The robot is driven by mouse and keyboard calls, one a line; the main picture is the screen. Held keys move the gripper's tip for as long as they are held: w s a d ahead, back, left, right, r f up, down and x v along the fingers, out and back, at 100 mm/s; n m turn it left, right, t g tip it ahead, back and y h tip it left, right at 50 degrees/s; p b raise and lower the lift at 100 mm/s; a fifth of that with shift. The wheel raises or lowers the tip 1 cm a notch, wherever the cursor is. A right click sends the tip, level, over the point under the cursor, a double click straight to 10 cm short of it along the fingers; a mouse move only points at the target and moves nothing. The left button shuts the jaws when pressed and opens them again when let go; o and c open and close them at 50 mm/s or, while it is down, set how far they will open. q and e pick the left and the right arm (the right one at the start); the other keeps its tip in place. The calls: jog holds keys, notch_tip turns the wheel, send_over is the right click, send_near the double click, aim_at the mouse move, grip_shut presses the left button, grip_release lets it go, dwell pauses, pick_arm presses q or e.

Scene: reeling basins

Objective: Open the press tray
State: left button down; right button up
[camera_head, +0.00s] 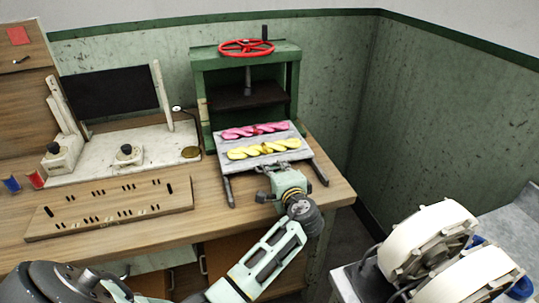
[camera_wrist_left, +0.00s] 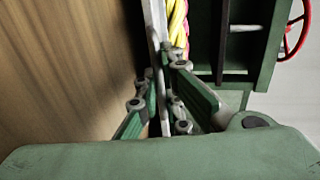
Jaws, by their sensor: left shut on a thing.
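The press tray (camera_head: 225,166) is a grey board that sits out in front of the green press (camera_head: 199,85), on two dark rails over the table. A pink twisted skein (camera_head: 254,131) and a yellow twisted skein (camera_head: 264,150) lie on it. My left gripper (camera_head: 270,171) is at the tray's front edge, shut on it. In the left wrist view the left gripper's fingers (camera_wrist_left: 162,72) close around the thin pale edge of the tray (camera_wrist_left: 154,25). The exact grip spot is partly hidden by the fingers. My right gripper is not in view.
The press has a red handwheel (camera_head: 247,47) on top and a dark plate inside. A slotted wooden board (camera_head: 110,210) lies on the table to the left. A white stand with a dark panel (camera_head: 110,93) is behind it. White reels (camera_head: 430,240) stand at lower right.

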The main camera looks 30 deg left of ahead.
pick_arm(q)
jog(key=v, duration=0.4)
jog(key=shift+s+f+p, duration=0.15)
jog(key=shift+f+p, duration=0.2)
jog(key=shift+f, duration=0.05)
jog(key=shift+s+d, duration=0.35)
jog(key=shift+d, duration=0.2)
jog(key=shift+s, duration=0.1)
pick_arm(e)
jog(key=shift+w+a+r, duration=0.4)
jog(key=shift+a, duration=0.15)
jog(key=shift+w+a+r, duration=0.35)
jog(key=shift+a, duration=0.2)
pick_arm(q)
jog(key=shift+d, duration=0.1)
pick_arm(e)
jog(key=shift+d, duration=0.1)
pick_arm(q)
jog(key=c, duration=1.9)
grip_release()
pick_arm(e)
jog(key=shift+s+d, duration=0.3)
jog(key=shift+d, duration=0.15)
